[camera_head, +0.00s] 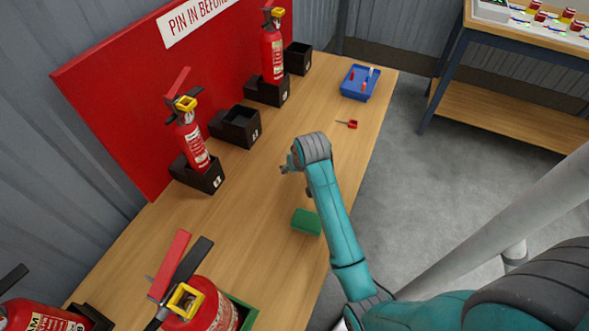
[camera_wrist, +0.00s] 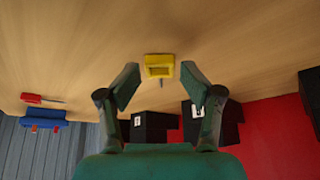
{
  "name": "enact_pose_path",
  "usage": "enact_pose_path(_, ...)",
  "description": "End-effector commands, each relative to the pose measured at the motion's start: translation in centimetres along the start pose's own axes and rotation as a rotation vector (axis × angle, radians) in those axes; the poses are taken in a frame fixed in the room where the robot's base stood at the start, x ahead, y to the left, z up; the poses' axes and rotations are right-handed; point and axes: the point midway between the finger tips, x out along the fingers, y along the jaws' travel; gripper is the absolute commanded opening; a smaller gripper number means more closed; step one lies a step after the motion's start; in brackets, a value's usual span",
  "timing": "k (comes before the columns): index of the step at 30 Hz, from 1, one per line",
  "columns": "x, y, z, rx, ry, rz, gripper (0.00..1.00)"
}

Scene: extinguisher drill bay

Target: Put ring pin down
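A yellow ring pin (camera_wrist: 159,60) shows in the wrist view, just beyond and between my fingertips, with its thin shaft pointing back toward the gripper. It appears to be on or close to the wooden table; I cannot tell if it touches. My gripper (camera_wrist: 160,84) is open, with a gap between each finger and the ring. In the head view my gripper (camera_head: 287,166) is over the middle of the table, and I do not see this ring there. A red ring pin (camera_head: 349,124) lies on the table beyond my gripper; it also shows in the wrist view (camera_wrist: 45,99).
One black holder (camera_head: 238,126) is empty.

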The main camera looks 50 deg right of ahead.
Motion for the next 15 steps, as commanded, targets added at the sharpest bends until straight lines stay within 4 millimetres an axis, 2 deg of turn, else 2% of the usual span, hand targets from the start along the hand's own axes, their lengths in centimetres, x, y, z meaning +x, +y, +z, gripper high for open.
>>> enact_pose_path(9, -6.8, 0.0, -0.2, 0.000, 0.008, 0.000, 0.59)
enact_pose_path(15, -9.7, 0.0, -0.2, 0.000, 0.008, 0.000, 0.59)
